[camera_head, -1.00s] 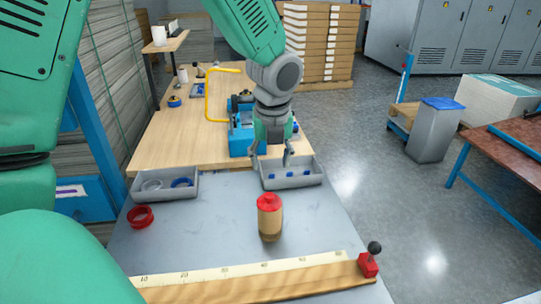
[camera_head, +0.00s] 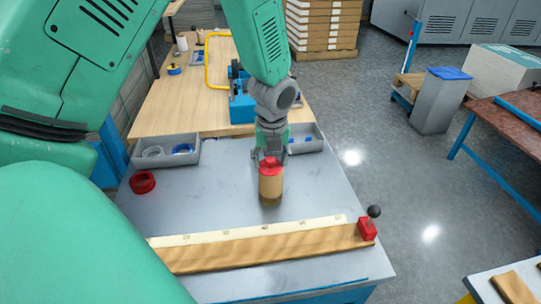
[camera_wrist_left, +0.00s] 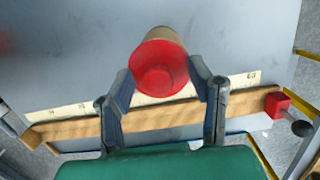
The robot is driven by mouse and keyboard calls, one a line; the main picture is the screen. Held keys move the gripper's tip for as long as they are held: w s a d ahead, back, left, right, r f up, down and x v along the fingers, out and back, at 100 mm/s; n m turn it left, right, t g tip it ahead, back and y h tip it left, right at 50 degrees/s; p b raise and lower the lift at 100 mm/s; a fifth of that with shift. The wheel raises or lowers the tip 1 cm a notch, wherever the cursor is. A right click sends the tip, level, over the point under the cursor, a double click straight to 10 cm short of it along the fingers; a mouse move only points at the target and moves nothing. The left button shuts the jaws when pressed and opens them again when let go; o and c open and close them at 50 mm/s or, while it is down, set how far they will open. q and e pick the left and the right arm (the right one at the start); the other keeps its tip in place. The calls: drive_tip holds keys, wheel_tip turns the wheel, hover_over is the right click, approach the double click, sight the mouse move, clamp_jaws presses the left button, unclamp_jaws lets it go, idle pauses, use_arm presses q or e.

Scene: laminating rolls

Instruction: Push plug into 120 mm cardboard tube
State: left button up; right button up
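The tan cardboard tube (camera_head: 271,186) stands upright on the grey tabletop. The red plug (camera_head: 270,167) sits at its top end; how deep it sits I cannot tell. In the left wrist view the plug's round face (camera_wrist_left: 158,78) hides most of the tube (camera_wrist_left: 160,36). My left gripper (camera_head: 269,157) is at the plug from above and behind. In the left wrist view its fingers (camera_wrist_left: 160,80) are spread on either side of the plug, very close to its edges, with no clear grip. My right gripper is out of view.
A wooden rail with a measuring scale (camera_head: 260,252) and a red stop with a black knob (camera_head: 367,229) lies in front of the tube. A red ring (camera_head: 142,182) lies left. Grey trays (camera_head: 168,162) stand behind. The tabletop between is clear.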

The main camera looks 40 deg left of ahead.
use_arm(q)
clamp_jaws()
drive_tip(key=shift+a, duration=0.2)
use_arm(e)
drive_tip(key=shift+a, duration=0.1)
use_arm(q)
drive_tip(key=shift+s+f, duration=0.1)
drive_tip(key=shift+f, duration=0.15)
drive_tip(key=shift+s+d+f, duration=0.2)
drive_tip(key=shift+f, duration=0.05)
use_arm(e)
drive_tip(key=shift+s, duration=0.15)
use_arm(q)
drive_tip(key=shift+s+d+f, duration=0.1)
drive_tip(key=shift+s+f, duration=0.05)
drive_tip(key=shift+f, duration=0.05)
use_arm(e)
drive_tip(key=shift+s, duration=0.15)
use_arm(q)
drive_tip(key=shift+o, duration=0.4)
unclamp_jaws()
drive_tip(key=shift+w+a+f, duration=0.2)
drive_tip(key=shift+w, duration=0.2)
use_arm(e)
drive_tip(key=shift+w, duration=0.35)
use_arm(q)
drive_tip(key=shift+r, duration=0.15)
